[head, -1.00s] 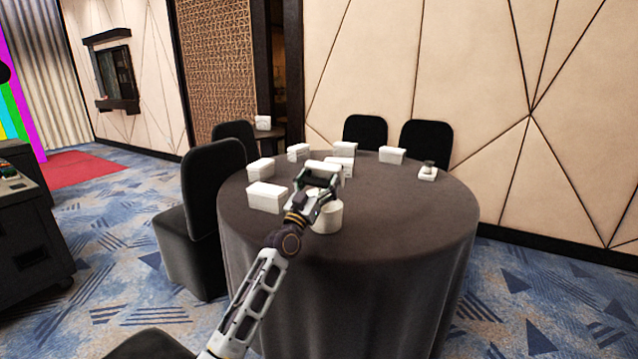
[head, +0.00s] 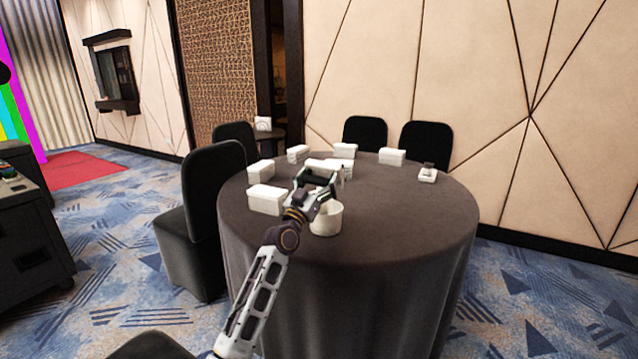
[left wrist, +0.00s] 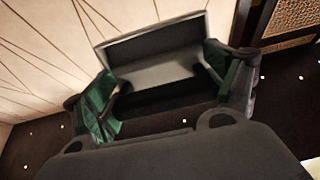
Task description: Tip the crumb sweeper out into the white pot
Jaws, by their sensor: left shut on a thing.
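My left gripper (head: 318,184) is shut on the crumb sweeper (head: 316,176), a small boxy thing with a pale edge and a dark side. I hold it above the table, over or just behind the white pot (head: 327,221); the exact overlap is hard to tell. The pot stands upright near the table's front, partly hidden by my gripper, and its inside is mostly covered from view. In the left wrist view the sweeper (left wrist: 155,62) lies tilted between the green-padded fingers, with a grey face and a dark hollow below. My right gripper is not in view.
Several white boxes stand on the round, dark-clothed table (head: 400,225), including one left of my gripper (head: 266,199). The table's right front is clear. Black chairs (head: 213,180) stand around it.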

